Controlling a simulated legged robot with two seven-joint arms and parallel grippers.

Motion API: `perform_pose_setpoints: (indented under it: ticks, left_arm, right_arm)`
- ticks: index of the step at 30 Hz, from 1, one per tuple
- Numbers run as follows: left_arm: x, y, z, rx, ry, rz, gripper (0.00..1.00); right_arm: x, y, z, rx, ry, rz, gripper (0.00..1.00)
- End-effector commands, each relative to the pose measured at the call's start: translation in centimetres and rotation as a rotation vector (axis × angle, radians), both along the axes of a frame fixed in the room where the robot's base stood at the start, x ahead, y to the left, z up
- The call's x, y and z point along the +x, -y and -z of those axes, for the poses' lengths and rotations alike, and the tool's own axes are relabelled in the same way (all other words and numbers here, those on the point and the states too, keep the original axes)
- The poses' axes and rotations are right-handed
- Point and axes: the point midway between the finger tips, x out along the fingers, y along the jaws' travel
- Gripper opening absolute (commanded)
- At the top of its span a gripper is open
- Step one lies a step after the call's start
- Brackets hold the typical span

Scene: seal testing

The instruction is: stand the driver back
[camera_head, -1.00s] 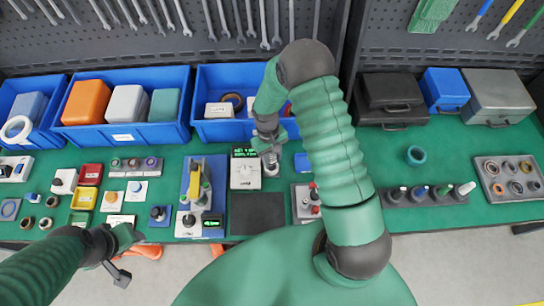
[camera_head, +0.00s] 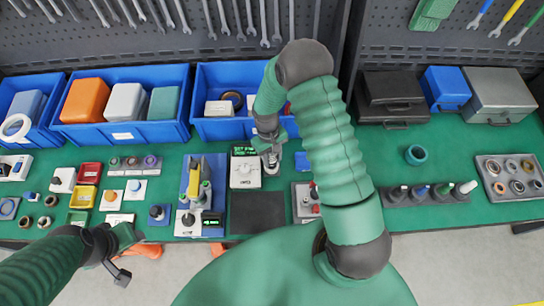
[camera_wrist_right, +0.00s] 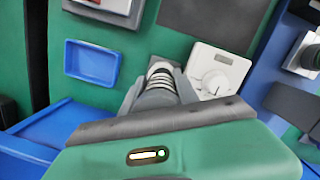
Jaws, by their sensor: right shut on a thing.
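My right gripper (camera_head: 270,150) points down over the bench between a white tester box (camera_head: 245,173) with a dial and the small blue tray (camera_head: 302,162). In the right wrist view its fingers (camera_wrist_right: 160,88) are shut on a grey and silver ringed cylinder, which looks like the driver (camera_wrist_right: 160,70). The tester box (camera_wrist_right: 216,72) is beside it on the right. The driver's lower end is mostly hidden, so I cannot tell whether it touches anything beneath. My left gripper (camera_head: 121,262) hangs at the bench's front edge, apart from everything, and its opening is unclear.
A dark mat (camera_head: 257,212) lies in front of the tester. Blue bins (camera_head: 125,133) line the back. A dark rack (camera_head: 428,196) with several upright pieces and a teal ring (camera_head: 416,154) are on the right. The green bench is clear around the ring.

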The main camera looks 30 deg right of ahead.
Motion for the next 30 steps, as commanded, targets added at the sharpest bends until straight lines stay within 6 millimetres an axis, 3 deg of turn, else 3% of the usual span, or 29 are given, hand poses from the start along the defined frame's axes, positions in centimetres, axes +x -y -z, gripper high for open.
perform_pose_setpoints:
  ticks: [14, 15, 19, 30]
  left_arm:
    - [0.0, 0.0, 0.13, 0.0, 0.0, 0.0, 0.46]
    - [0.01, 0.0, 0.12, 0.0, 0.0, 0.0, 0.46]
    - [0.0, 0.0, 0.12, 0.0, 0.0, 0.0, 0.46]
    - [0.0, 0.0, -0.24, 0.0, 0.0, 0.0, 0.46]
  right_arm:
    - [-0.03, 0.02, 0.31, -0.001, -0.001, 0.0, 0.0]
    - [-0.02, 0.02, 0.28, -0.001, -0.001, 0.0, 0.42]
    - [-0.01, 0.02, 0.29, 0.0, -0.001, 0.0, 0.59]
    - [-0.01, 0.0, -0.1, 0.0, -0.001, 0.0, 0.62]
